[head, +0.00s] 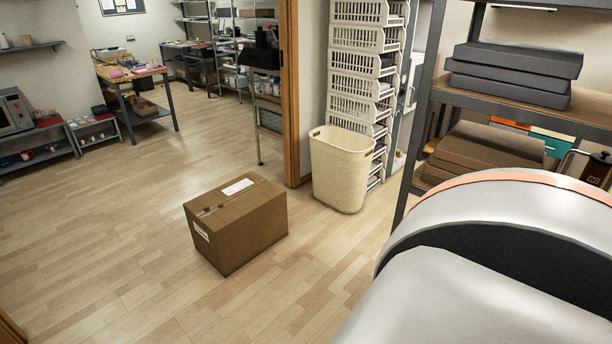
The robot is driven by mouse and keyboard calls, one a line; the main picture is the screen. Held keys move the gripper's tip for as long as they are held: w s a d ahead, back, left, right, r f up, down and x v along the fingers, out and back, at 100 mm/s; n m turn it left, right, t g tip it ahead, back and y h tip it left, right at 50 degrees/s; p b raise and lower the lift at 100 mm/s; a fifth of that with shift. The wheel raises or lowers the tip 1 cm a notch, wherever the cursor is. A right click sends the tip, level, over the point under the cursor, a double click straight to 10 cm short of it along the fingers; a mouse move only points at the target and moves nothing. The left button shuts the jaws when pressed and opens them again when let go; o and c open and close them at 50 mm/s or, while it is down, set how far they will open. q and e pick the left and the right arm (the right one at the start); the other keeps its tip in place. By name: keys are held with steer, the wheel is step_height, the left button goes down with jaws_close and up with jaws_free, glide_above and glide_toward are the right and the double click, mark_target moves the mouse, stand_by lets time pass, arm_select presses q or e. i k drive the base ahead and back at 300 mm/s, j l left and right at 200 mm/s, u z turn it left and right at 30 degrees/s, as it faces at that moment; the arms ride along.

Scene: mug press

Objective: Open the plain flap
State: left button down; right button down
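A closed brown cardboard box (238,232) sits on the wooden floor, left of the cream basket. Its top looks flat and shut, with small pieces of tape near its left end. A white label (238,187) lies on the far part of the top; the near part of the top (246,207) looks plain. Another white label (201,232) is on its left side. I cannot tell for sure whether the plain part is a separate flap. Neither of my grippers is in view.
A cream basket (340,170) stands right of the box, by a wooden door post (289,95) and white stacked crates (362,70). A shelf with dark flat boxes (515,68) is at the right. The floor left of the box (100,235) is clear.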

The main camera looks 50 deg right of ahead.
mark_target(217, 219)
steer(key=z, duration=1.25)
steer(key=i+j, duration=0.1)
steer(key=i, duration=3.25)
steer(key=l+z, duration=0.05)
steer(key=l, duration=0.05)
